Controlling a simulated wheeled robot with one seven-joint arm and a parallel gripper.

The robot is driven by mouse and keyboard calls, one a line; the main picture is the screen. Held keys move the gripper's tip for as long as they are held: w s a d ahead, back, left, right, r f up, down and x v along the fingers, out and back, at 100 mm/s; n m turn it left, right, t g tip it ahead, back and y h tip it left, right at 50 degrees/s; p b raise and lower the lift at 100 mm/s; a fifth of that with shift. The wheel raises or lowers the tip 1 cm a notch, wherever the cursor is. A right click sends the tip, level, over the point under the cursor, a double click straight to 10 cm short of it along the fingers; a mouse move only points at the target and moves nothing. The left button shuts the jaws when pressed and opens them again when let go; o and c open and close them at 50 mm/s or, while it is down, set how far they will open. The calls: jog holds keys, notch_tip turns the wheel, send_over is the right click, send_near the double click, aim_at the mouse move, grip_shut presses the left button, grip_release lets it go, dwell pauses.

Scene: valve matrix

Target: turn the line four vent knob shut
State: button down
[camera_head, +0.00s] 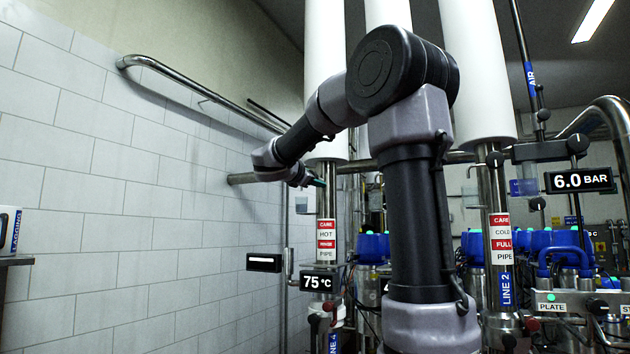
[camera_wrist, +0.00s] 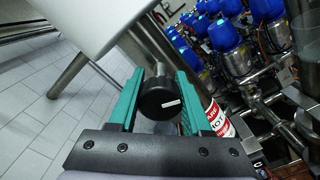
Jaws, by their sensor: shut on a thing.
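The vent knob (camera_wrist: 158,100) is a round black cap with a short white mark, which lies nearly level and slightly tilted in the wrist view. My gripper (camera_wrist: 160,80) has its green fingers on either side of the knob, shut on it. In the head view my gripper (camera_head: 318,182) is small and reaches the steel part of the line four pipe (camera_head: 325,195), just below its white upper section. The knob cannot be made out there. The blue line 4 label (camera_head: 333,342) is low on this pipe, partly cut off by the frame edge.
A red and white hot pipe warning label (camera_head: 326,240) and a 75 °C display (camera_head: 320,282) sit below my gripper. A tiled wall (camera_head: 120,200) with a steel rail (camera_head: 190,88) stands at left. The line 2 pipe (camera_head: 493,190) and blue-topped valves (camera_wrist: 228,36) are at right.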

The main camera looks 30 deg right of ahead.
jog(key=m, duration=1.4)
jog(key=shift+f, duration=0.1)
dwell(0.4)
jog(key=shift+c, duration=1.7)
grip_release()
jog(key=v, duration=1.1)
